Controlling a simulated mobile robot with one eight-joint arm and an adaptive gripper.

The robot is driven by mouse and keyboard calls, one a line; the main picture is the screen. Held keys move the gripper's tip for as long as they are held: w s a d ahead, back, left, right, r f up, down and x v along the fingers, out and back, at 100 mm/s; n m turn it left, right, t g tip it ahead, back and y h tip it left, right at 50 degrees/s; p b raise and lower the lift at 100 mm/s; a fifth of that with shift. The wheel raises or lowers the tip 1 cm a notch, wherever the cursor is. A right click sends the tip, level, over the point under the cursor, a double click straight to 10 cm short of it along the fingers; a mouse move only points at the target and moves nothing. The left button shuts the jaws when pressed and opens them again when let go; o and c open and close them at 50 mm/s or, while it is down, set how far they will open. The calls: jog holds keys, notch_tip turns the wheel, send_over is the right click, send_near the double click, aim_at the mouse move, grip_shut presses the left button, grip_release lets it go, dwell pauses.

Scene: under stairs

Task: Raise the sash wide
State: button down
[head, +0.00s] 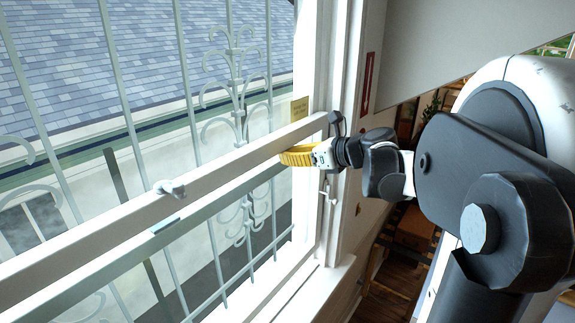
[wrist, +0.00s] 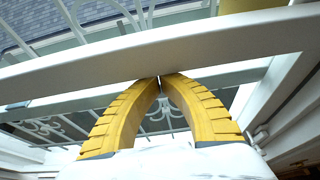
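The window sash's pale rail (head: 225,160) runs across the head view, with a small white catch (head: 170,187) on it. A second pale rail (head: 210,207) runs just below it. My gripper (head: 284,155) has yellow ribbed fingers and is at the right end of these rails, near the frame. In the wrist view, my gripper (wrist: 160,77) has its fingertips together with nothing seen between them. The tips are right at the lower edge of the wide rail (wrist: 150,51); I cannot tell whether they touch it.
Pale metal bars (head: 187,90) with scrollwork stand outside the window. A sloping panel (head: 450,40) is at the upper right. Wooden boxes (head: 414,228) are on the floor beyond my arm.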

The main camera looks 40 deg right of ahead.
notch_tip(320, 180, up, 24)
jog(key=p, duration=1.2)
jog(key=shift+f, duration=0.2)
jog(key=v, duration=1.1)
jog(key=s+a+f+n+g+b, duration=0.15)
jog(key=a+f+n+b, duration=0.35)
jog(key=f, duration=0.5)
jog(key=a+f+n+g+b, duration=0.2)
jog(key=a+f+n+b, duration=0.25)
jog(key=a+f, duration=0.4)
jog(key=s+a+f+n+g+b, duration=0.15)
jog(key=a+f+n+b, duration=0.35)
jog(key=f, duration=0.6)
jog(key=s+a+f+n+h+b, duration=0.2)
jog(key=s+a+f+n+b, duration=0.2)
jog(key=f+n+b, duration=0.4)
jog(key=s+a+f+n+g+h+b, duration=0.1)
jog(key=f+n+b, duration=0.8)
jog(key=f, duration=1.1)
jog(key=s+a+n+h, duration=0.1)
jog(key=s+a, duration=0.1)
jog(key=s, duration=0.1)
jog(key=shift+s+a+f, duration=0.2)
jog(key=shift+a+f, duration=0.15)
jog(key=shift+f, duration=0.05)
jog(key=shift+a, duration=0.1)
